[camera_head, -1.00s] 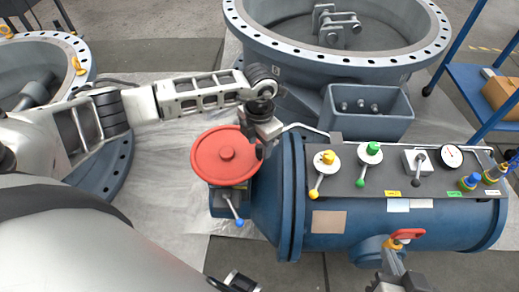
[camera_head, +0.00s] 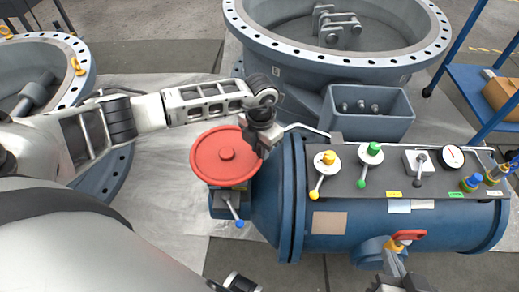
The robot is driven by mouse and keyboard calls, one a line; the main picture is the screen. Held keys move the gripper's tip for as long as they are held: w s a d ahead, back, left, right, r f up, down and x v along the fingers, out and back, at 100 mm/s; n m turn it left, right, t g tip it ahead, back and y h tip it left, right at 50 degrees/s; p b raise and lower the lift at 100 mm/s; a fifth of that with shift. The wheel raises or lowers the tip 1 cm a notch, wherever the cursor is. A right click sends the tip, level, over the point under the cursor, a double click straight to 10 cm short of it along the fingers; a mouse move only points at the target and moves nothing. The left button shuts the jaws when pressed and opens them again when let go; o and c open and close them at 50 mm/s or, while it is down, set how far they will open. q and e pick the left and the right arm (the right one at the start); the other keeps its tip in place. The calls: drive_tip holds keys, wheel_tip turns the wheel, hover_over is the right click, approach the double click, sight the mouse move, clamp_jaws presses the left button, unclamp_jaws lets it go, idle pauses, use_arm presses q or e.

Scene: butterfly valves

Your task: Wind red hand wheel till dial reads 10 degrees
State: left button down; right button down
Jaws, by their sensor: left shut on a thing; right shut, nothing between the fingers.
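The red hand wheel (camera_head: 222,158) lies flat at the left end of the blue cylindrical valve body (camera_head: 350,229). My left gripper (camera_head: 256,156) reaches in from the left and is shut on the wheel's right rim; its fingers are partly hidden by its own body. The dial (camera_head: 452,156) is a small round white gauge at the right of the grey top panel; its red needle shows, but the scale is too small to read. My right gripper (camera_head: 398,285) is partly in view at the bottom edge, away from the wheel, and is shut and empty.
A yellow-knobbed lever (camera_head: 327,160), a green-knobbed lever (camera_head: 369,153) and a grey switch box (camera_head: 419,162) stand on the panel. A blue-tipped lever (camera_head: 235,210) sits below the wheel. A blue-grey bin (camera_head: 366,112) is behind. A red handle (camera_head: 408,235) is near my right gripper.

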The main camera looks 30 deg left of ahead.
use_arm(q)
drive_tip(key=shift+w+n, duration=0.25)
drive_tip(key=shift+n, duration=0.05)
drive_tip(key=c, duration=1.2)
unclamp_jaws()
drive_tip(key=shift+c, duration=0.2)
wheel_tip(320, 180, up, 16)
drive_tip(key=p, duration=0.1)
